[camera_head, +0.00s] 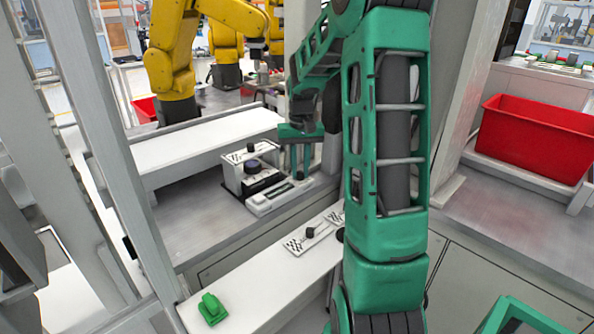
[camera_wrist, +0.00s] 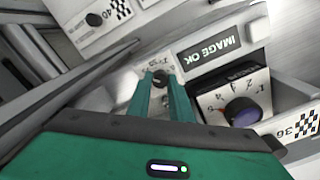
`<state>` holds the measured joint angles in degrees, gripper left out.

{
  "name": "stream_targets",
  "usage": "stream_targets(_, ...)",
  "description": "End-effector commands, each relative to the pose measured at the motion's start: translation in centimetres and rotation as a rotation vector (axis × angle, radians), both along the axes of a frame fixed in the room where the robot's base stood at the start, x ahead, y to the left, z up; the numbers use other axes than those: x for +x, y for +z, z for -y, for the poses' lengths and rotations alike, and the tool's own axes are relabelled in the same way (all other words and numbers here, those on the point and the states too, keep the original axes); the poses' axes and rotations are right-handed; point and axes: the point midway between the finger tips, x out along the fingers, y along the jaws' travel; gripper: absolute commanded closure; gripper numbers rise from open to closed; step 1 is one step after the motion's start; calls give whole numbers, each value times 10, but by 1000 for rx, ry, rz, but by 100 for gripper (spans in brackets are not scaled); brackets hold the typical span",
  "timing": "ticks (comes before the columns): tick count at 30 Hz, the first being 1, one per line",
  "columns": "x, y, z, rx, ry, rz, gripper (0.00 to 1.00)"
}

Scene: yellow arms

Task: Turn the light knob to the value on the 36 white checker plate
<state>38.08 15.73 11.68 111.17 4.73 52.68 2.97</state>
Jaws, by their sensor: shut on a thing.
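My gripper (camera_head: 300,176), green, reaches down to the right end of the low white control panel (camera_head: 270,196). In the wrist view, my gripper (camera_wrist: 160,78) is closed around a small dark knob (camera_wrist: 160,79) on that panel. The knob's label and setting are too blurred and hidden to read. An "IMAGE OK" display (camera_wrist: 222,45) is beside the knob. A white plate with a checker pattern and "36" (camera_wrist: 301,127) shows at the right edge of the wrist view.
A box with a large dark knob (camera_wrist: 242,111) and a number scale stands close to my fingers. Another checker plate (camera_head: 308,238) with a black knob lies on the front white ledge. A green object (camera_head: 212,309) sits on that ledge. A red bin (camera_head: 535,137) is at right.

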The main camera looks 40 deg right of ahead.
Motion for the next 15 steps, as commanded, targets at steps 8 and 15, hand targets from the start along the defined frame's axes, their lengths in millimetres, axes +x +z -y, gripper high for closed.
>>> stream_targets(8, 1, 1, -1, 0, -51, 1, 100)
stream_targets(15, 1, 1, -2, 1, -53, 2, 100)
